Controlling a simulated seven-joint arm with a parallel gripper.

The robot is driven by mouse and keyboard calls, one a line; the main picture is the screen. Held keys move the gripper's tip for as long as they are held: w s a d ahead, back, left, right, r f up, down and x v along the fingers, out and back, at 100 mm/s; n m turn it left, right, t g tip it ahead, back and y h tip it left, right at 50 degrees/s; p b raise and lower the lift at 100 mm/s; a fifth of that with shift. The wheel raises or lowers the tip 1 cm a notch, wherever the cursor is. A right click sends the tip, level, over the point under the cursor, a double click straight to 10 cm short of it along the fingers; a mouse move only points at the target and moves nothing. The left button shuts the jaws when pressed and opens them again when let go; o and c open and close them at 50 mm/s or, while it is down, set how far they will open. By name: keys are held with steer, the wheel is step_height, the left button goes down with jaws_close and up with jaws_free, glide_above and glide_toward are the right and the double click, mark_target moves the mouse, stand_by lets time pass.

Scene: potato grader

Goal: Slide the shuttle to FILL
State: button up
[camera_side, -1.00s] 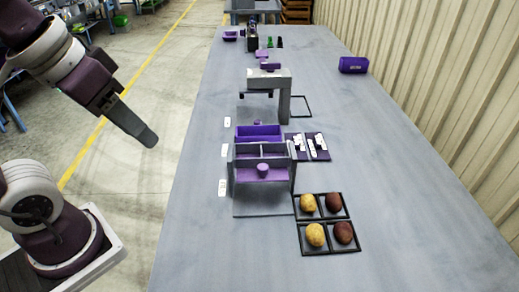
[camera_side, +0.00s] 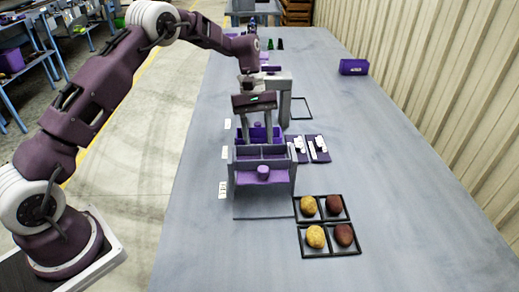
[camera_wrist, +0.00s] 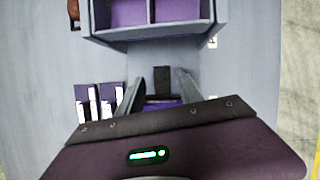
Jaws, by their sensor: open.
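A purple tray (camera_side: 272,131), seemingly the shuttle, sits behind a grey box with purple compartments (camera_side: 292,180). A purple knob (camera_side: 257,125) stands at the tray's back. My gripper (camera_side: 256,138) points down over the tray, its two fingers apart on either side of the knob in the picture. Contact cannot be told. In the wrist view my open gripper (camera_wrist: 160,76) has a dark upright piece (camera_wrist: 161,80) between its fingers, with a purple strip (camera_wrist: 166,103) below. The grey box (camera_wrist: 120,36) shows at the top there. The small white labels (camera_side: 222,189) at the left are unreadable.
Dark purple cards (camera_side: 318,149) lie to the right. Black frames (camera_side: 301,254) hold potatoes in front.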

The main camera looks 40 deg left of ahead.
steer(key=shift+x, duration=1.35)
jaws_close()
steer(key=shift+d+r, duration=0.1)
